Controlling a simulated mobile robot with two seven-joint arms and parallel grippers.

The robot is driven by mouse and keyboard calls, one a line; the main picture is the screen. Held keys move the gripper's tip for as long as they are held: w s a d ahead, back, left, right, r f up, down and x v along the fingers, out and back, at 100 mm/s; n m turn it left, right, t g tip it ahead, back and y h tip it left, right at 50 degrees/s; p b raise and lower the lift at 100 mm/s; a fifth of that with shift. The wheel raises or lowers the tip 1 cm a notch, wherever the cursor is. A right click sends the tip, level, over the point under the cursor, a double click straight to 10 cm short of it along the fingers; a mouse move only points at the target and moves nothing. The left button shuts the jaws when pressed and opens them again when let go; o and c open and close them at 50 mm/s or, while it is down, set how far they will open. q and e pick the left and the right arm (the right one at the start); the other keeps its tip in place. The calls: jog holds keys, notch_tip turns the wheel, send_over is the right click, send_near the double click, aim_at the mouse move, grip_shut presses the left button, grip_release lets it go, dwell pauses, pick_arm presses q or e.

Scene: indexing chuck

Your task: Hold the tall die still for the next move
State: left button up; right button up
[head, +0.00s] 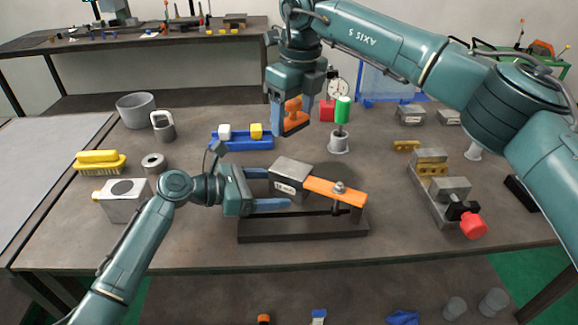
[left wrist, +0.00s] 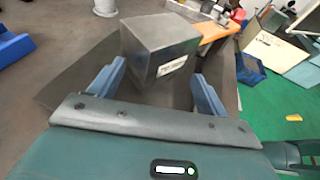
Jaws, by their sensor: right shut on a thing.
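A grey steel block with a small white label (head: 291,170), which I take to be the tall die, sits at the left end of an orange clamp bar (head: 335,189) on a dark base (head: 300,230). It also shows in the left wrist view (left wrist: 155,48). My left gripper (head: 281,189) is open, with its blue fingers at the block's near left end. In the left wrist view (left wrist: 160,72) the block stands ahead between the fingertips, with gaps visible. My right gripper (head: 290,122) is shut on an orange piece (head: 293,110), held above the table behind the block.
A blue tray (head: 240,144) with a white and a yellow cube stands behind the left gripper. A green-topped post (head: 342,112) in a grey holder is right of the right gripper. A vise with a red knob (head: 473,225) stands at the right. The front table strip is clear.

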pick_arm(q)
jog(key=shift+s+a, duration=0.1)
jog(key=shift+a, duration=0.1)
jog(key=v, duration=1.1)
jog(key=shift+a+r, duration=0.15)
jog(key=shift+a, duration=0.05)
jog(key=shift+s, duration=0.15)
